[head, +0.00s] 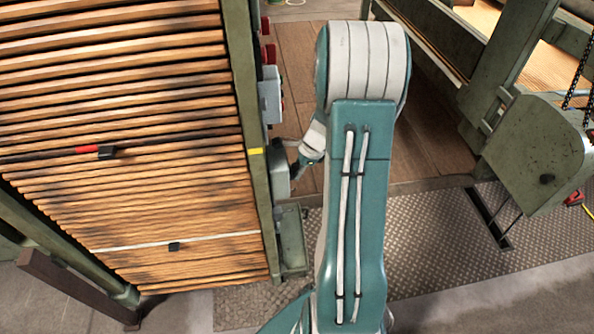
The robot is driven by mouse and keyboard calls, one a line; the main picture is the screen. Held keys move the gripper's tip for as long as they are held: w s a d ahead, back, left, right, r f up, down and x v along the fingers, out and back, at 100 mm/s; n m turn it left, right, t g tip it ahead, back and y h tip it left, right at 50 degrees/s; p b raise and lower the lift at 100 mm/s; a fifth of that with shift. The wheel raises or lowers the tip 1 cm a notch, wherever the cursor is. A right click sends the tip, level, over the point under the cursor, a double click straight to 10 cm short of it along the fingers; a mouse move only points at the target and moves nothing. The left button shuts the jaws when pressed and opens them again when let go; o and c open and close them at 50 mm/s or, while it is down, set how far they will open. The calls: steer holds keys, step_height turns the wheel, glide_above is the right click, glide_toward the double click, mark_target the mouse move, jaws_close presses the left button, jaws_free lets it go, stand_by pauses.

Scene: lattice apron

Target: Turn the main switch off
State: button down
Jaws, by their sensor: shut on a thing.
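A grey switch box (281,183), which I take to be the main switch, is fixed to the side of the green post at the middle of the head view. My gripper (295,165) is at its right side, small and dark, partly hidden by my own arm. It is shut on the main switch, at its right face. The handle itself and its position cannot be made out. My wrist comes in from the upper right of the box.
A green post (245,95) with a yellow mark edges the rack of wooden slats (120,70) at left. Another grey box (271,95) and red buttons sit higher on the post. A green open tray (292,240) hangs below. Green machinery (535,150) stands at right.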

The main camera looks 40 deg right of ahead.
steer(key=shift+n+t+h, duration=0.4)
steer(key=shift+t+h, duration=0.6)
steer(key=shift+t, duration=0.8)
steer(key=shift+n+t+h, duration=0.5)
steer(key=shift+t+h, duration=0.4)
steer(key=shift+t, duration=0.9)
steer(key=t, duration=0.2)
steer(key=n+t+h, duration=0.1)
steer(key=t, duration=0.1)
steer(key=shift+a+f+h, duration=0.1)
steer(key=shift+f+h, duration=0.1)
steer(key=shift+h, duration=0.1)
steer(key=shift+n+t+h, duration=0.5)
steer(key=shift+n+t, duration=0.3)
steer(key=shift+t, duration=1)
steer(key=c, duration=0.7)
jaws_free()
steer(key=shift+o, duration=0.2)
steer(key=shift+r, duration=0.1)
steer(key=shift+r, duration=0.1)
